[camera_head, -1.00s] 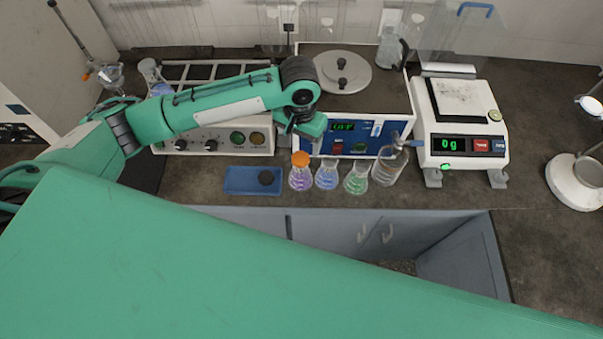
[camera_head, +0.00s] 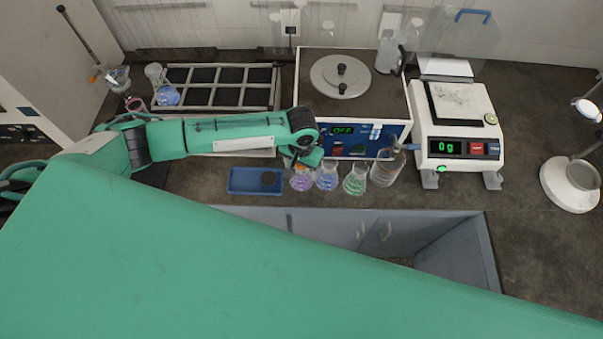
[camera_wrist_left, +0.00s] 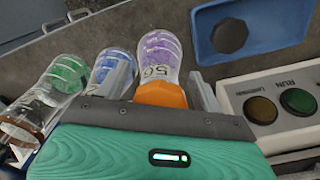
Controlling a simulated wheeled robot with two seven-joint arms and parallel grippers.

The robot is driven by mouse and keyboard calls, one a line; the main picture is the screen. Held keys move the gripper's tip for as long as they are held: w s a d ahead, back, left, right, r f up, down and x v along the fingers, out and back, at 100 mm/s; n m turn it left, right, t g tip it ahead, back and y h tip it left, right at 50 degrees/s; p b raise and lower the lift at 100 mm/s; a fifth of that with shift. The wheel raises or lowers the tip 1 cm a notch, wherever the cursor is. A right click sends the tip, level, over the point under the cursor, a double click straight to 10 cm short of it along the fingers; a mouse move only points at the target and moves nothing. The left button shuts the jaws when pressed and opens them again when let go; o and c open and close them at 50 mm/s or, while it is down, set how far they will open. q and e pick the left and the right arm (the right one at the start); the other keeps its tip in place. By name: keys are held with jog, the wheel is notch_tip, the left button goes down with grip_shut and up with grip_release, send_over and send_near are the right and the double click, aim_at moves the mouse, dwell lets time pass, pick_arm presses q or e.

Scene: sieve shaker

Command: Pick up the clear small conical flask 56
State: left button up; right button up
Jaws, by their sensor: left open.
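The small conical flask 56 (camera_wrist_left: 160,57) is clear glass with a purple tint inside, an orange stopper and the number 56 on its side. In the head view flask 56 (camera_head: 301,184) stands upright at the left end of a row of flasks. My left gripper (camera_head: 303,166) is above it at the front of the bench and hides most of the stopper. In the left wrist view my left gripper (camera_wrist_left: 163,88) is open, with one finger on each side of the stopper. I cannot tell whether the fingers touch it.
A blue-tinted flask (camera_head: 327,178) stands close beside flask 56, then a green-tinted flask (camera_head: 355,181) and a clear bottle (camera_head: 386,168). A blue tray (camera_head: 244,181) lies to the left. A control box (camera_head: 372,141) stands behind the row; a balance (camera_head: 459,118) is to the right.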

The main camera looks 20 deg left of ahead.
pick_arm(q)
jog(key=c, duration=1.4)
jog(key=shift+c, duration=0.3)
jog(key=shift+r, duration=0.1)
